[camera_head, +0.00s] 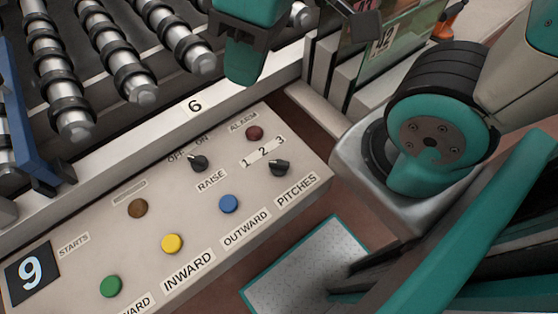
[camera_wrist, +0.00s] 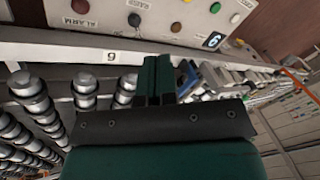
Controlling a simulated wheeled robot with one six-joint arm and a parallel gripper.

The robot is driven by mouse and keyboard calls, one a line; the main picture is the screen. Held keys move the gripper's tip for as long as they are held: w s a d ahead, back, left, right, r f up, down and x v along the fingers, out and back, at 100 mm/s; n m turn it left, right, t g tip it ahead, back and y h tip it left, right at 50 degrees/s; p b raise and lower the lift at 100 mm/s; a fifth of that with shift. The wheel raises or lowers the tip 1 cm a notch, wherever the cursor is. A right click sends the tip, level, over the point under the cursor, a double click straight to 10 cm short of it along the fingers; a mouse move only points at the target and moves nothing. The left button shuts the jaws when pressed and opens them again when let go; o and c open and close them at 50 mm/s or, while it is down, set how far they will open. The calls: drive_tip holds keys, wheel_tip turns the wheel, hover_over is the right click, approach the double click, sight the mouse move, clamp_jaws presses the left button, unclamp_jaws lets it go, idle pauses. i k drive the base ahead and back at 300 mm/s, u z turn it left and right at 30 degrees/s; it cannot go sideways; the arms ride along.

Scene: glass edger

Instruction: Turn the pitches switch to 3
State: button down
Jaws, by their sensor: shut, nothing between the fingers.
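The pitches switch (camera_head: 279,167) is a small black knob on the grey control panel (camera_head: 150,268), under a white strip numbered 1, 2 and 3. Its handle seems to lean left, towards the 1, but the mark is too small to be sure. My gripper (camera_head: 243,78) is beyond the panel's far edge in the head view, above the roller conveyor, apart from the switch. In the wrist view my gripper (camera_wrist: 158,62) has its two green fingers together and empty. The pitches switch is not clearly visible there; the panel is cut by the top edge.
A similar black raise switch (camera_head: 198,163) sits left of the pitches switch. A dark red alarm button (camera_head: 254,133) and a blue outward button (camera_head: 228,204) are close by. Rollers (camera_head: 125,75) lie beyond the panel. Upright glass (camera_head: 385,40) stands at the back right.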

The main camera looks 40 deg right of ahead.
sight(278, 167)
drive_tip(key=z, duration=1.4)
drive_tip(key=k, duration=0.95)
drive_tip(key=u, duration=1.35)
